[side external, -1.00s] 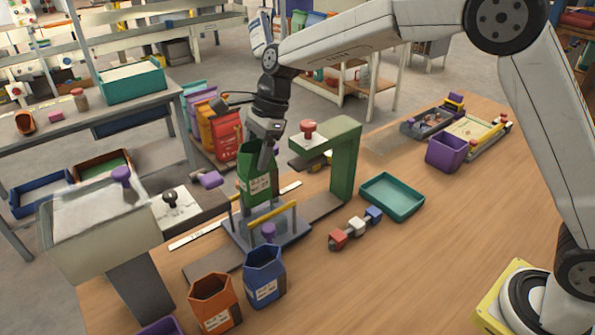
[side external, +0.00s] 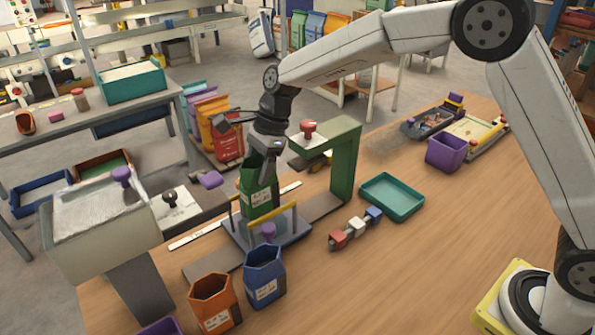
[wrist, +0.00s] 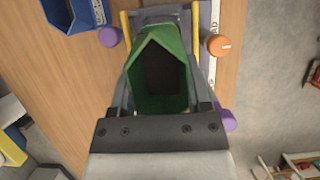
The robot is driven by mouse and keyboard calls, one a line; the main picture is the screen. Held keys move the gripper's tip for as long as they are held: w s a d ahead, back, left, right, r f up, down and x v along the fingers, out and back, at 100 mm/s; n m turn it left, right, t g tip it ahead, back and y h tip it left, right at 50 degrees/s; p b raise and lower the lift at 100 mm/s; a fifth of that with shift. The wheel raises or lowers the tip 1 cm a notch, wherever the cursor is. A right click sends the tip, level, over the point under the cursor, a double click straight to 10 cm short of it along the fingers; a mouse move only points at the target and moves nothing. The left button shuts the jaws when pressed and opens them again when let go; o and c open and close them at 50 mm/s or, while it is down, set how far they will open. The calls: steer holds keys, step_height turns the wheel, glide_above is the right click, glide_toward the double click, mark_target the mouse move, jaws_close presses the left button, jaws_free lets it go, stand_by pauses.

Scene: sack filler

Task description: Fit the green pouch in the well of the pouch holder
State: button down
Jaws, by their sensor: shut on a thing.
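The green pouch (side external: 258,198) is upright with its mouth open, and it also shows from above in the wrist view (wrist: 178,104). My gripper (side external: 266,170) is shut on the pouch's upper edge. The pouch holder (side external: 288,232) is a blue-grey base with yellow bars and a clear front. The pouch stands over the holder between its bars, and its lower end is behind the front bar. I cannot tell whether its bottom rests in the well. In the wrist view the yellow bars (wrist: 126,35) flank the pouch.
A blue pouch (side external: 264,280) and an orange pouch (side external: 215,303) stand in front of the holder. A green press frame (side external: 345,165) with a red knob rises close on the right. A teal tray (side external: 392,197) and small coloured blocks (side external: 356,226) lie further right.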

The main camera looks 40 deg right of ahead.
mark_target(260, 194)
steer(key=shift+f, duration=1.05)
steer(key=shift+f, duration=2.6)
jaws_free()
steer(key=shift+r, duration=0.1)
steer(key=shift+v, duration=3.85)
